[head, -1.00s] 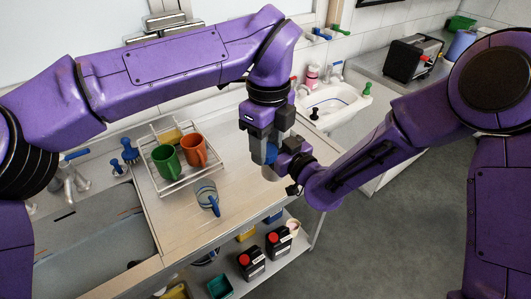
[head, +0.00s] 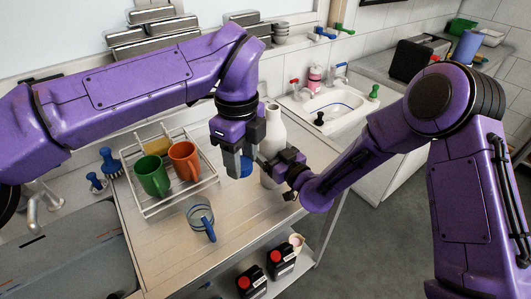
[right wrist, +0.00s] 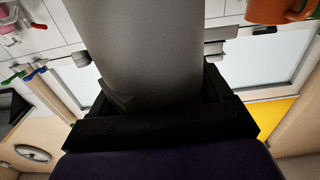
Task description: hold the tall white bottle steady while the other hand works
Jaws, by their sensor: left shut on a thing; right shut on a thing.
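The tall white bottle (head: 274,128) stands upright at the right end of the counter, with a narrow neck on top. My right gripper (head: 275,168) is shut around its lower body. In the right wrist view the bottle (right wrist: 150,45) fills the space between the dark fingers (right wrist: 155,100). My left gripper (head: 238,160) is just left of the bottle, pointing down, shut on a small blue thing (head: 240,167) that looks like a cap. The left fingers hide part of it, and I cannot tell whether it touches the counter.
A wire rack (head: 150,208) holds a green mug (head: 152,176) and an orange mug (head: 185,160). A clear cup with a blue handle (head: 200,215) stands in front of it. A sink (head: 330,103) lies behind right. Dark red-capped containers (head: 282,258) are on the shelf below.

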